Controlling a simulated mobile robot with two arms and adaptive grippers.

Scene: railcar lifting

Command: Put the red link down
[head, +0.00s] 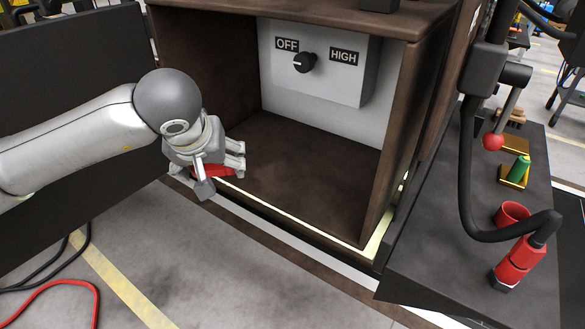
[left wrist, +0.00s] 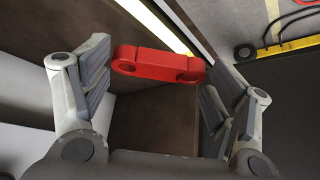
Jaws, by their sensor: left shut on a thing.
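The red link (head: 212,171) is in my left gripper (head: 228,163), at the front left of an open brown box. In the left wrist view the link (left wrist: 158,65) lies crosswise between the two fingers of the gripper (left wrist: 158,85), its ends at the finger pads. The gripper is shut on it. In the head view the fingers partly hide the link. I cannot tell how high it is above the box floor (head: 310,185). My right gripper is not in view.
The box has a side wall (head: 394,145) on the right and a pale front edge. On its back wall is a control panel (head: 318,65) with a black knob (head: 304,62). A dark bench (head: 455,255) with red and green parts stands right. The box floor looks clear.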

